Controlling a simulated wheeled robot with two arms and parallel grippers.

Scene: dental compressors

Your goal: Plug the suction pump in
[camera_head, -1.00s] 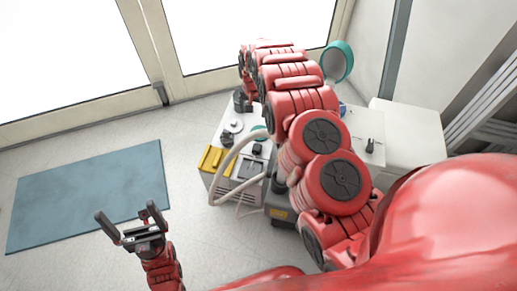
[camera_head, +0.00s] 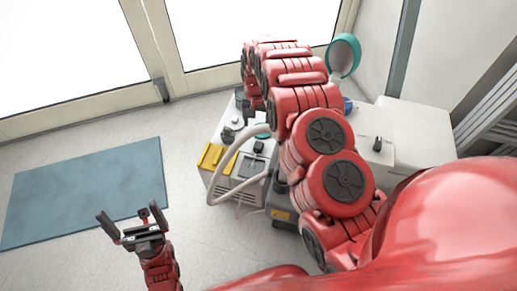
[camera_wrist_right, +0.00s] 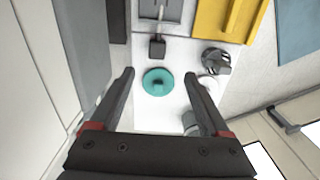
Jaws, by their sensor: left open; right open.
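A white and grey machine (camera_head: 235,182) with yellow blocks (camera_head: 211,156) on it stands on the floor, left of my right arm; I take it for the suction pump but cannot be sure. A pale hose (camera_head: 226,160) loops over its front. In the right wrist view, my right gripper (camera_wrist_right: 158,80) is open above a white surface, with a teal disc (camera_wrist_right: 158,84) between its fingers in the picture. A small black block (camera_wrist_right: 157,46) lies just beyond the disc. My left gripper (camera_head: 130,215) is open and empty at the lower left. I cannot make out a plug or socket.
A blue mat (camera_head: 85,192) lies on the floor at left. White cabinets (camera_head: 415,135) stand against the right wall, and glazed doors (camera_head: 75,50) are at the back. My right arm hides part of the equipment. A dark knob (camera_wrist_right: 216,62) sits near the right finger.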

